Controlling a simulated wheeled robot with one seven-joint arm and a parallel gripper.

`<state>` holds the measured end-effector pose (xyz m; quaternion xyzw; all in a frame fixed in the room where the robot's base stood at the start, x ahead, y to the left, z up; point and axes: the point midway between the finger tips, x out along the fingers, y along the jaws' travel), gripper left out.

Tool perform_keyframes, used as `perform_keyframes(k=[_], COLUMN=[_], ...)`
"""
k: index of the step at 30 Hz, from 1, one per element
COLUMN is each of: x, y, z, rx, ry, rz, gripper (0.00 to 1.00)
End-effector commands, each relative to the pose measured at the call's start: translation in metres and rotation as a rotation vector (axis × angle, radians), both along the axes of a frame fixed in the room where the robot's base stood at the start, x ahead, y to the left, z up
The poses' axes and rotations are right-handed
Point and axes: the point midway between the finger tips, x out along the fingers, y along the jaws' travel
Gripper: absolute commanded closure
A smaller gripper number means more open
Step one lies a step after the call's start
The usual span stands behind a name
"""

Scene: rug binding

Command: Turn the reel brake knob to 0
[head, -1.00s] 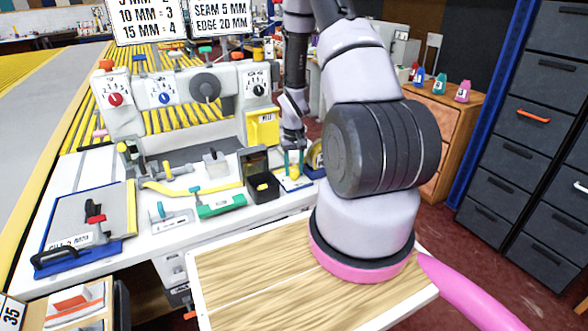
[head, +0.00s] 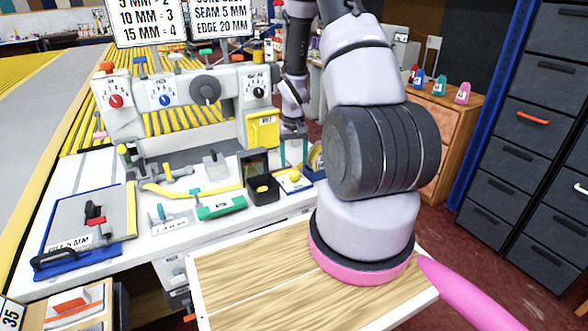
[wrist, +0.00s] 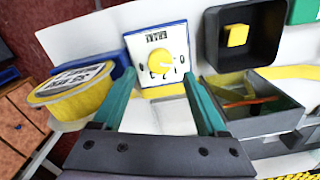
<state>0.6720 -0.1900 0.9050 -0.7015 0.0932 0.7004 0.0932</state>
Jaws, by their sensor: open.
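The reel brake knob (wrist: 156,61) is a yellow dial on a white, blue-edged plate (wrist: 141,45), upside down in the wrist view. Small marks ring the knob; which one it points at is too small to tell. In the head view the knob (head: 294,177) sits on its plate on the white bench, right of the black bin. My gripper (wrist: 158,78) has teal fingers, spread open and empty. In the wrist view they flank the plate, with the knob between and beyond the tips. In the head view my gripper (head: 294,151) is above the plate, apart from it.
A yellow reel (wrist: 73,88) stands close left of the plate in the wrist view. Open dark bins (wrist: 262,112) stand close on the right. In the head view, the sewing machine (head: 187,92) stands behind, and a green-handled tool (head: 221,205) lies left of the bin.

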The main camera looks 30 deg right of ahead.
Motion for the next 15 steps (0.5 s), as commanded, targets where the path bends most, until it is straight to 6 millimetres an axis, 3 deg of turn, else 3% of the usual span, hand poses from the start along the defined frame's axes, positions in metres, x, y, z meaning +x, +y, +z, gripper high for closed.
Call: perform_keyframes(k=[6,15], x=[0.0,-0.001], y=[0.0,0.0], z=[0.043,0.063], rx=[-0.001,0.0], ry=[-0.002,0.001], rz=[0.0,0.001], gripper=[0.25,0.25])
